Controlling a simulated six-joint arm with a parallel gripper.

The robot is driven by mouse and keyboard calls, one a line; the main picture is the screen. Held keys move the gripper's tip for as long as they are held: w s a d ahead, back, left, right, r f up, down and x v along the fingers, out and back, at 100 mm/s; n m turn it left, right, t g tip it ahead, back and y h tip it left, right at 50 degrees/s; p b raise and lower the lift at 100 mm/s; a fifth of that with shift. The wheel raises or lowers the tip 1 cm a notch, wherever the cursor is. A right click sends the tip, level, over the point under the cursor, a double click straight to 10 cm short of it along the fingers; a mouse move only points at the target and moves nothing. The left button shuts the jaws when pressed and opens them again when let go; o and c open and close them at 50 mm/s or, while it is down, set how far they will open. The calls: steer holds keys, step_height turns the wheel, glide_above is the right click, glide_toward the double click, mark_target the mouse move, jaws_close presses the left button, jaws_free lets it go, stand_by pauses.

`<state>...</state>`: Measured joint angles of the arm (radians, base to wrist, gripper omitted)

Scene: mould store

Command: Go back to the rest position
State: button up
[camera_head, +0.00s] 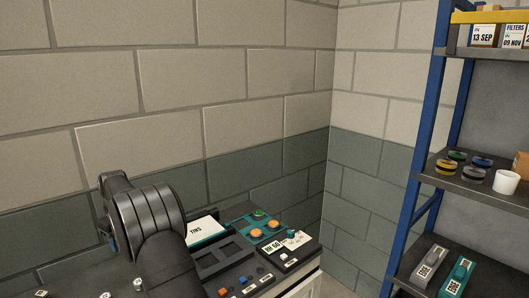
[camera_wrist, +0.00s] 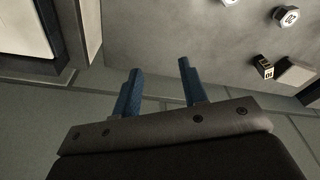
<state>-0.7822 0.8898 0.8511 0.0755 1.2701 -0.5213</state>
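My gripper (camera_wrist: 160,68) shows in the wrist view as two blue fingers standing apart, with nothing between them. It is open and empty, and its fingertips overlap a grey surface (camera_wrist: 190,30) in the picture. I cannot tell how far off that surface is. In the head view my dark arm rises at the lower left in front of the bench, and my gripper cannot be made out there.
The bench holds a card reading TINS (camera_head: 205,230), a teal tray with round pieces (camera_head: 258,215) and a dark tray (camera_head: 215,262). A blue-posted shelf rack (camera_head: 425,150) stands right. The wrist view shows a white numbered piece (camera_wrist: 287,16) and a dark block (camera_wrist: 262,66).

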steer(key=w+d+m, duration=0.3)
steer(key=w+d, duration=0.4)
steer(key=d, duration=0.3)
steer(key=a+f, duration=0.2)
steer(key=a, duration=0.1)
steer(key=s+a+f, duration=0.1)
steer(key=a+f, duration=0.1)
steer(key=a, duration=0.2)
steer(key=s+a+f, duration=0.1)
steer(key=a+f, duration=0.2)
steer(key=shift+a, duration=0.35)
steer(key=shift+a+f, duration=0.2)
steer(key=shift+f, duration=0.55)
steer(key=shift+d+r, duration=0.1)
steer(key=shift+r, duration=0.15)
steer(key=w+d+r, duration=0.2)
steer(key=d+r, duration=0.6)
steer(key=d, duration=0.3)
steer(key=s+a+n, duration=0.1)
steer(key=s+a, duration=0.2)
steer(key=a, duration=0.2)
steer(key=shift+s+a+n, duration=0.2)
steer(key=shift+a+n, duration=0.1)
